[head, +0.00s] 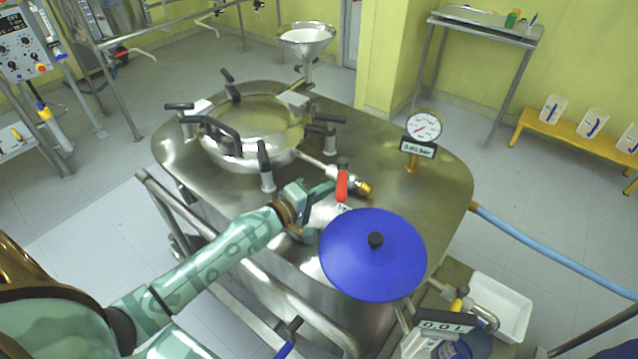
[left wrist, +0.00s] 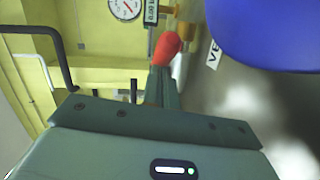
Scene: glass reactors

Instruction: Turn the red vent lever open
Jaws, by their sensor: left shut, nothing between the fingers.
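The red vent lever (head: 342,187) sits on a short valve with a brass end on top of the steel reactor (head: 430,185). It points toward the front edge of the lid. My left gripper (head: 328,188) is shut and empty, with its fingertips just left of the lever. In the left wrist view the lever's rounded red end (left wrist: 167,46) shows right at the tips of the shut fingers (left wrist: 160,80). I cannot tell whether they touch it. My right gripper is not in view.
A blue round cover (head: 373,260) with a black knob lies close to the lever's front right. Black-handled clamps ring the round hatch (head: 250,125) on the left.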

